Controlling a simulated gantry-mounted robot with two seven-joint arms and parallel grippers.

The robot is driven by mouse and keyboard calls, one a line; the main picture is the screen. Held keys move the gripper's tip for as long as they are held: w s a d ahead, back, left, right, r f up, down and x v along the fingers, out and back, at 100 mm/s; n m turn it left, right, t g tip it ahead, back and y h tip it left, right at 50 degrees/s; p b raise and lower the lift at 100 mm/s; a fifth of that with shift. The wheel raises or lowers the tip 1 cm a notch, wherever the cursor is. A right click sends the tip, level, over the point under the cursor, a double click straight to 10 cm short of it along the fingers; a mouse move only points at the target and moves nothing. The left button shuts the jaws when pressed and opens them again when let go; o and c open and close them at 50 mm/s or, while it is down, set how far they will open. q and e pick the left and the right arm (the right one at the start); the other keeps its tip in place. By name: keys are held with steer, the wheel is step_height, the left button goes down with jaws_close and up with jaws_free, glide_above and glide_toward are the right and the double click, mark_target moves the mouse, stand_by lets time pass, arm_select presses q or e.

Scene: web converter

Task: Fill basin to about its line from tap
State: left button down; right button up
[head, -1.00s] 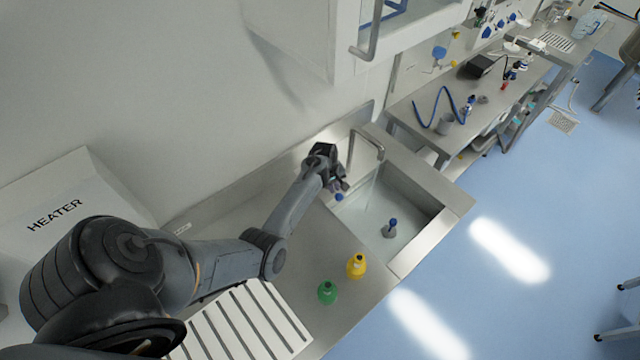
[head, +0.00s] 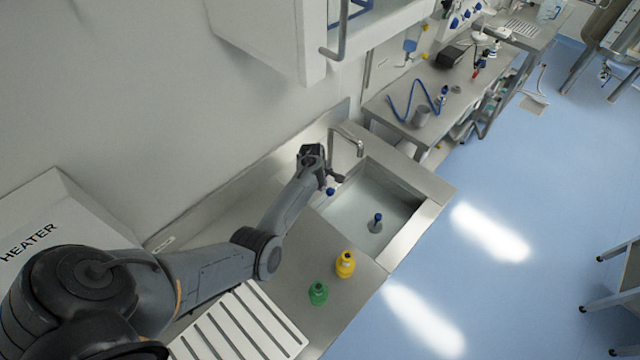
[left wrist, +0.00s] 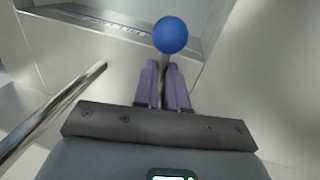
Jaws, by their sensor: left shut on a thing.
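The basin (head: 426,217) is a steel sink at the counter's right end. A grey plug with a blue knob (head: 378,216) stands on its floor. The tap (head: 346,134) arches over the basin's back edge; its spout also shows in the left wrist view (left wrist: 52,112). My left gripper (head: 334,178) is beside the tap. In the left wrist view, its purple fingers (left wrist: 163,88) are shut on the thin rod of a lever with a blue ball (left wrist: 170,35). Marking on the basin wall (left wrist: 105,22) is too blurred to read. I cannot tell the water level. My right gripper is out of view.
A yellow bottle (head: 345,265) and a green bottle (head: 318,293) stand on the counter in front of my left arm. A slatted white rack (head: 240,325) lies nearby. A heater (head: 50,215) is at left. A wall cabinet (head: 265,40) overhangs behind. Open blue floor lies right.

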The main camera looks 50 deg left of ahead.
arm_select(q)
steer(key=c, duration=1.2)
jaws_free()
steer(key=shift+s+d+r+p, duration=0.15)
steer(key=shift+s+r, duration=0.2)
steer(key=shift+r, duration=1.4)
steer(key=shift+s+a+r+p, duration=0.15)
steer(key=shift+s+r, duration=0.15)
steer(key=shift+r, duration=1.5)
steer(key=shift+s+d+r+p, duration=0.15)
steer(key=shift+s+r, duration=0.2)
steer(key=shift+r, duration=1.4)
